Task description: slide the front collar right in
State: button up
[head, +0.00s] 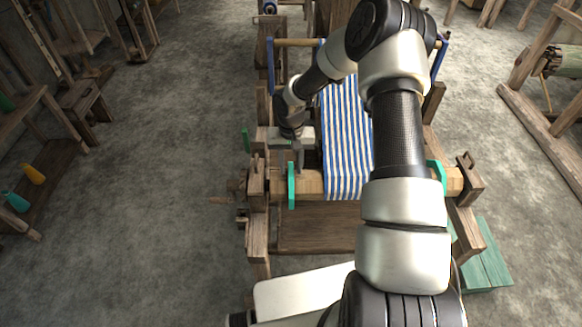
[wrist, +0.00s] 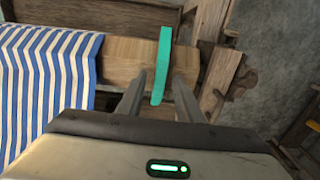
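The front collar is a thin teal plate (head: 291,185) standing upright on the wooden front beam (head: 310,184), left of the blue-and-white striped cloth (head: 347,135). In the wrist view the same collar (wrist: 162,62) crosses the beam (wrist: 125,62), with bare wood between it and the cloth (wrist: 45,75). My gripper (head: 300,168) is at the beam beside the collar. In the wrist view my gripper (wrist: 159,78) is open, one finger on each side of the collar. Gaps show on both sides; I cannot tell whether either finger touches.
Another teal collar (head: 437,176) shows at the beam's right end, partly behind my arm. A small green piece (head: 246,140) is on the loom's left side. Wooden frame posts (head: 257,185) stand left of the collar. Grey floor is clear to the left.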

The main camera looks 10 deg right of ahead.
aim_at(318, 175)
jog(key=shift+f, duration=0.55)
grip_shut()
jog(key=d, duration=0.2)
jog(key=s+d+b, duration=0.1)
jog(key=d, duration=0.5)
jog(key=shift+s+d, duration=0.2)
jog(key=shift+s, duration=0.1)
grip_release()
jog(key=shift+d, duration=0.15)
jog(key=shift+r, duration=0.15)
